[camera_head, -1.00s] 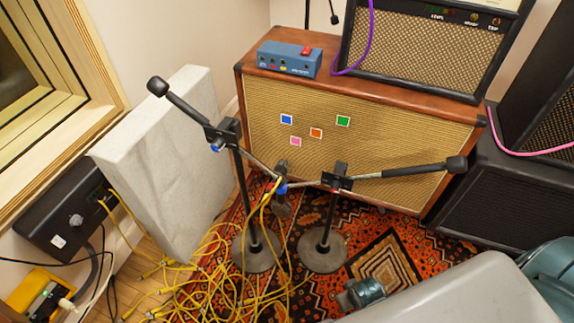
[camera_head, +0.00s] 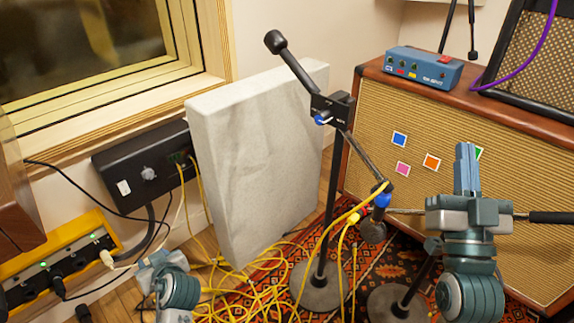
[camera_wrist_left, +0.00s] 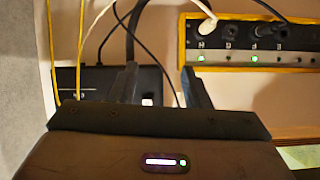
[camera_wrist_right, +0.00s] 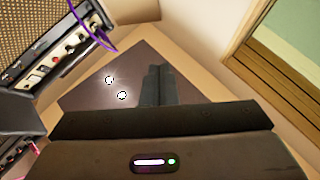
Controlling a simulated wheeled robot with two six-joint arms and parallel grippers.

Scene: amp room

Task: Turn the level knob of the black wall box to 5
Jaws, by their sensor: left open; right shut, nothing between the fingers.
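The black wall box (camera_head: 110,168) is mounted under the window at the left. Its round grey level knob (camera_head: 148,173) is on the front, between a white label and the yellow cable plugs. The knob's setting is too small to read. My left gripper (camera_head: 158,262) is low, below the box and apart from it. In the left wrist view its fingers (camera_wrist_left: 160,70) are open with nothing held. A dark box, apparently the wall box (camera_wrist_left: 148,82), shows behind them, partly hidden. My right gripper (camera_head: 466,160) is shut and empty, pointing up before the brown amp cabinet.
A yellow power strip (camera_head: 75,245) with plugs is below the box. A pale panel (camera_head: 255,150) stands just right of the box. Yellow cables (camera_head: 262,285) hang from the box and tangle on the floor. Mic stands (camera_head: 330,205) stand before the brown amp cabinet (camera_head: 360,110).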

